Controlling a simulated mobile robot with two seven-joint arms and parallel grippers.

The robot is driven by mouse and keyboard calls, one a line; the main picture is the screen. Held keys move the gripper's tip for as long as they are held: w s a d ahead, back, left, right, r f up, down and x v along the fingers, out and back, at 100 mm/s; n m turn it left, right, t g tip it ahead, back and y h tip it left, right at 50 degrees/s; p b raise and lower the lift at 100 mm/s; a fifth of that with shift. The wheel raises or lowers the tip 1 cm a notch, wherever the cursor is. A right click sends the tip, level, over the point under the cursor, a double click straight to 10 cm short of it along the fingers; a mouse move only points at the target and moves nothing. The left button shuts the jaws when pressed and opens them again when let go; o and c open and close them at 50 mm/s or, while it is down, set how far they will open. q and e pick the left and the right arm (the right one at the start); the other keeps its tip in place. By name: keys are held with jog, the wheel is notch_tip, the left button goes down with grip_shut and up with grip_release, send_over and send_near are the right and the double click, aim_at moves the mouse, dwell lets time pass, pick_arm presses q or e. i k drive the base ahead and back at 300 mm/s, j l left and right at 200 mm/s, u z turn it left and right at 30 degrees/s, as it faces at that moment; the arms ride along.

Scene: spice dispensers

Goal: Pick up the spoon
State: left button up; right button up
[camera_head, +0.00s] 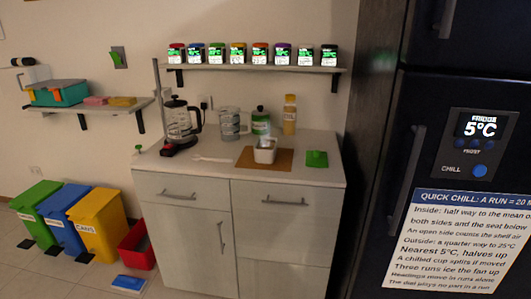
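A white spoon-like utensil (212,159) lies flat on the light countertop (215,175), near the middle left. It lies between the coffee maker on its left and a brown board on its right. Nothing covers it. Neither of my grippers shows in the head view.
A coffee maker (181,124), clear jug (229,124), green bottle (261,123), yellow bottle (290,115), brown board (279,164) with a white container (265,150), and green item (317,159) share the counter. Several spice dispensers line the shelf (255,68) above. A dark fridge (385,130) stands right.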

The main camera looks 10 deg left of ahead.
aim_at(196, 157)
jog(key=z, duration=0.4)
jog(key=j+z, duration=0.35)
jog(key=i+j+z, duration=0.1)
jog(key=j+z, duration=0.25)
jog(key=k+j+z, duration=0.1)
jog(key=j+z, duration=0.25)
jog(key=j, duration=0.35)
jog(key=k+j, duration=0.1)
jog(key=j, duration=0.4)
jog(key=j+z, duration=0.15)
jog(key=j, duration=0.4)
jog(key=k+j, duration=0.15)
jog(key=j, duration=0.35)
